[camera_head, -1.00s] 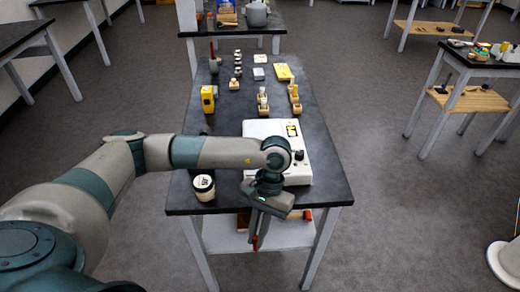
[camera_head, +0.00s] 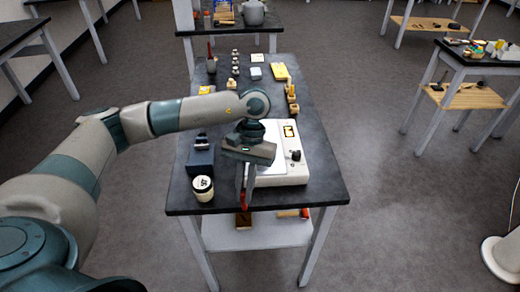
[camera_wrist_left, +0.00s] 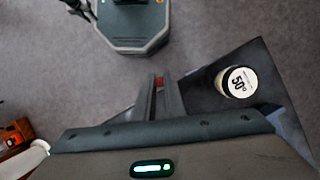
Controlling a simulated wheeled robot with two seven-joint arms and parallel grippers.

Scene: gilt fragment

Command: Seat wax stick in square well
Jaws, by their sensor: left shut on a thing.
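In the left wrist view a bit of red (camera_wrist_left: 158,84) shows between the gripper's fingers (camera_wrist_left: 167,92). A dark block (camera_head: 201,158) stands on the table to the left of the gripper. I cannot tell whether it has the square well; no square opening shows clearly. My right gripper is not in view.
A white jar with a dark-lettered lid (camera_head: 203,187) stands at the table's near left, beside the dark block. The white device (camera_head: 292,170) with a black knob fills the near right. Several small items stand farther back. A white shelf (camera_head: 262,233) lies below.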

